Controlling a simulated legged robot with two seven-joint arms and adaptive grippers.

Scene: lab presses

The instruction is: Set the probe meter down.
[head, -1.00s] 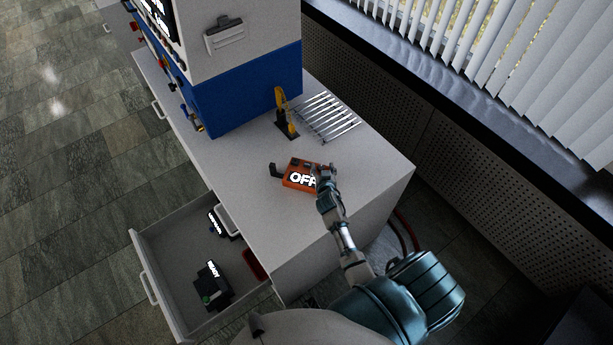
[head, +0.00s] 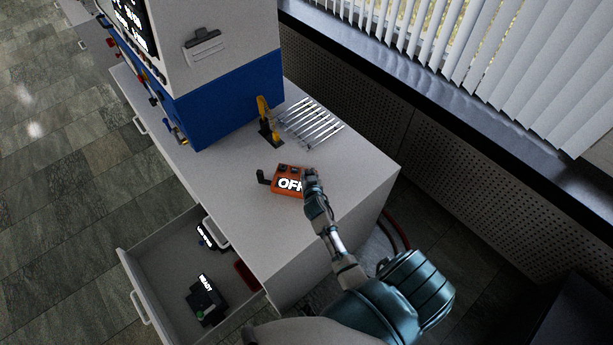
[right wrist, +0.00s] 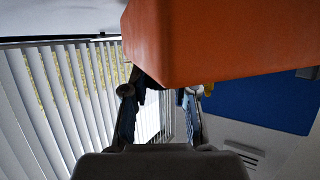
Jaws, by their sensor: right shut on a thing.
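The orange probe meter (head: 286,180) shows a bright "OFF" display and a black part at its left side. In the head view it is over the grey cabinet top (head: 240,215); I cannot tell whether it touches the surface. My right gripper (head: 311,180) is at its right end, shut on it. In the right wrist view the orange body (right wrist: 220,40) fills the upper part, close to the fingers (right wrist: 160,95). My left gripper is not in view.
A yellow-and-black stand (head: 267,122) and a rack of metal rods (head: 311,122) stand behind the meter. The blue-and-white machine (head: 228,105) is at the back left. An open drawer (head: 150,262) holds dark devices. The cabinet top in front of the meter is clear.

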